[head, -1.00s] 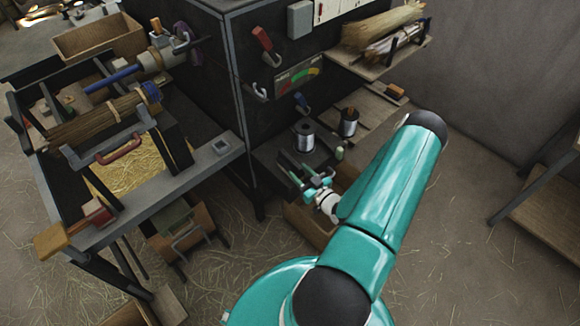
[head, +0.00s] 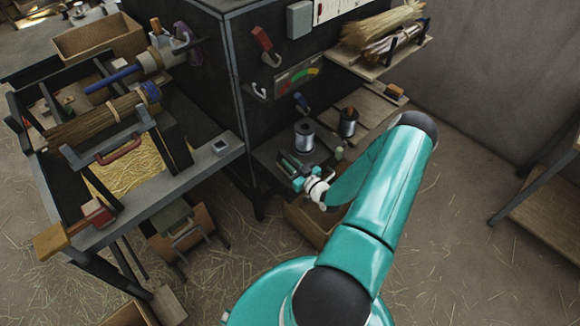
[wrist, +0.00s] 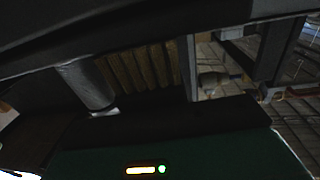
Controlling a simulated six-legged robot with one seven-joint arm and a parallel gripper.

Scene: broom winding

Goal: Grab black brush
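My gripper (head: 296,172) is low at the small dark shelf (head: 268,155) on the side of the black cabinet, just in front of a spool of grey wire. Its fingers are small and dark there, and I cannot tell how far apart they are or whether anything is between them. I cannot make out a black brush for certain. A small orange-topped piece with a dark underside (head: 395,90) lies on the wooden shelf further right and may be a brush. The wrist view is very dark and shows a grey cylinder (wrist: 85,86) close by, but no clear fingertips.
Two wire spools (head: 304,136) (head: 348,122) stand near my gripper, with a small greenish bottle (head: 339,153) beside them. A wooden box (head: 300,222) is below. Straw bundles (head: 385,28) lie on the upper shelf. The winding bench (head: 150,195) is left.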

